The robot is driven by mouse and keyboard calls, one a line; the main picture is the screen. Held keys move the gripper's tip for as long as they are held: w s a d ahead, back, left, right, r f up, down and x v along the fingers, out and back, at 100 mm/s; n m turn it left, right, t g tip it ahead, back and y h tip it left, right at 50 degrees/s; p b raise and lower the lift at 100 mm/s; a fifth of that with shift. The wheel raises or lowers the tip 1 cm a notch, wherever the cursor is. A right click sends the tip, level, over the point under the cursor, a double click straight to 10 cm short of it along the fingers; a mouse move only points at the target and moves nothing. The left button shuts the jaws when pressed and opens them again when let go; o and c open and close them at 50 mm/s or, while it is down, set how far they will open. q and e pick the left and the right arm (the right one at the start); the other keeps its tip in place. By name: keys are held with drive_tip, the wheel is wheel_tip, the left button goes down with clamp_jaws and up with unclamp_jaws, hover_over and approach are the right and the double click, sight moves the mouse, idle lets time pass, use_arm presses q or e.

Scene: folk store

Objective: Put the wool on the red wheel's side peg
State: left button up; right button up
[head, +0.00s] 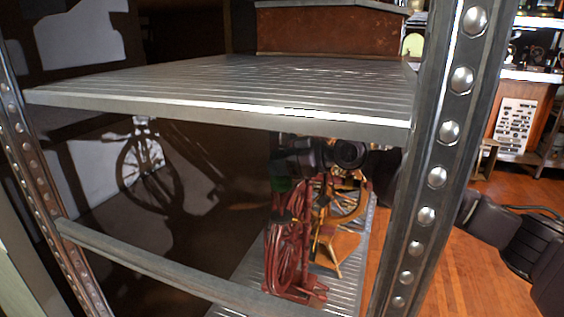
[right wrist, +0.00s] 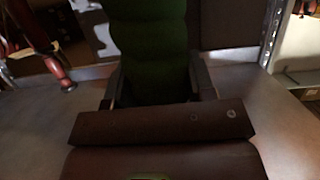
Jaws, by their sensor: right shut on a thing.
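The red wheel (head: 287,250) is a dark red spinning wheel standing on the lower metal shelf. Part of a red wooden piece (right wrist: 45,48), likely of the same wheel, shows at the left in the right wrist view. My right gripper (head: 287,168) is above and close to the upper part of the red wheel, under the upper shelf board. It is shut on the dark green wool (right wrist: 150,50), which stands up between the fingers. Only a small green patch of wool (head: 281,185) shows in the head view. The side peg cannot be made out. My left gripper is not in view.
A yellowish wooden spinning wheel (head: 342,240) stands right behind the red one. The upper shelf board (head: 230,92) lies low over my gripper. A riveted post (head: 432,180) and a front rail (head: 150,265) bound the bay. Shelf space left of the wheels is dark.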

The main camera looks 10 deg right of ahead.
sight(288, 188)
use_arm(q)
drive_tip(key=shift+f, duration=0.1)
use_arm(e)
drive_tip(key=shift+f, duration=0.15)
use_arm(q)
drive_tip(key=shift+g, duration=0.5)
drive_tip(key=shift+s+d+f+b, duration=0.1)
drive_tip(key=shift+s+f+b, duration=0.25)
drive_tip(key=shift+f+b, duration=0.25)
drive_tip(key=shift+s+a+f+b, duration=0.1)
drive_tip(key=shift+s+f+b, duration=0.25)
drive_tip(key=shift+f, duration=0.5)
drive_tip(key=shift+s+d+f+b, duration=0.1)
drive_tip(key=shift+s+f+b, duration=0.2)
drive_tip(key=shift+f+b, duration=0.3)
use_arm(e)
drive_tip(key=shift+f, duration=3.55)
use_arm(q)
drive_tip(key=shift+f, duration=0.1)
use_arm(e)
drive_tip(key=o, duration=1)
